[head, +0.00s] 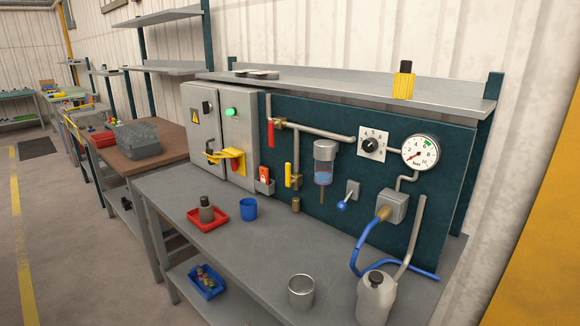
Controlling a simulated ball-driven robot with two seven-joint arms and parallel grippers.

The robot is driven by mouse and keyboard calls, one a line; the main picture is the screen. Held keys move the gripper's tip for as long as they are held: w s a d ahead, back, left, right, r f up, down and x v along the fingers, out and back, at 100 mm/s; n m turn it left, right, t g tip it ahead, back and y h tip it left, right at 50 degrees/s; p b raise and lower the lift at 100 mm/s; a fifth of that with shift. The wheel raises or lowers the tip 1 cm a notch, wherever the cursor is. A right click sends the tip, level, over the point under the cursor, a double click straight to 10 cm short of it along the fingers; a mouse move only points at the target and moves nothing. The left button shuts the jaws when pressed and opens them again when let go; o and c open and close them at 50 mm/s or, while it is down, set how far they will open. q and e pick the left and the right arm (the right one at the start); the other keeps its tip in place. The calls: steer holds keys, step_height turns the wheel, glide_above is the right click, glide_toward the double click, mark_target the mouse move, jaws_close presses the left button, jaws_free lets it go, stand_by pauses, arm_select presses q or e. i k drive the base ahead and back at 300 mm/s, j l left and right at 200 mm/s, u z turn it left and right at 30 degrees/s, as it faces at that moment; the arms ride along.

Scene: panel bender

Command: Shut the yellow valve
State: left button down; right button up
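The yellow valve (289,176) is on the dark teal panel, on a vertical pipe that drops from the horizontal pipe above. Its yellow lever hangs vertically, in line with that pipe. A short brass piece (296,204) shows below it. A second valve with a red lever (271,133) is higher up and to the left, its lever also hanging down. Neither of my grippers is in view, and nothing is touching the yellow lever.
A grey bench (262,252) runs below the panel, carrying a blue cup (248,209), a red tray (222,213), a metal cup (301,290) and a grey bottle (374,302). A filter bowl (323,165) is right of the valve; an orange-tagged holder (265,181) is left. The bench's middle is clear.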

mark_target(289, 182)
steer(key=i+j+z, duration=0.25)
steer(key=j, duration=0.4)
steer(key=i+j+z, duration=0.3)
steer(key=j, duration=0.45)
steer(key=i+j+z, duration=0.1)
steer(key=j, duration=0.3)
steer(key=i+j+z, duration=0.15)
steer(key=j, duration=0.25)
steer(key=i, duration=0.05)
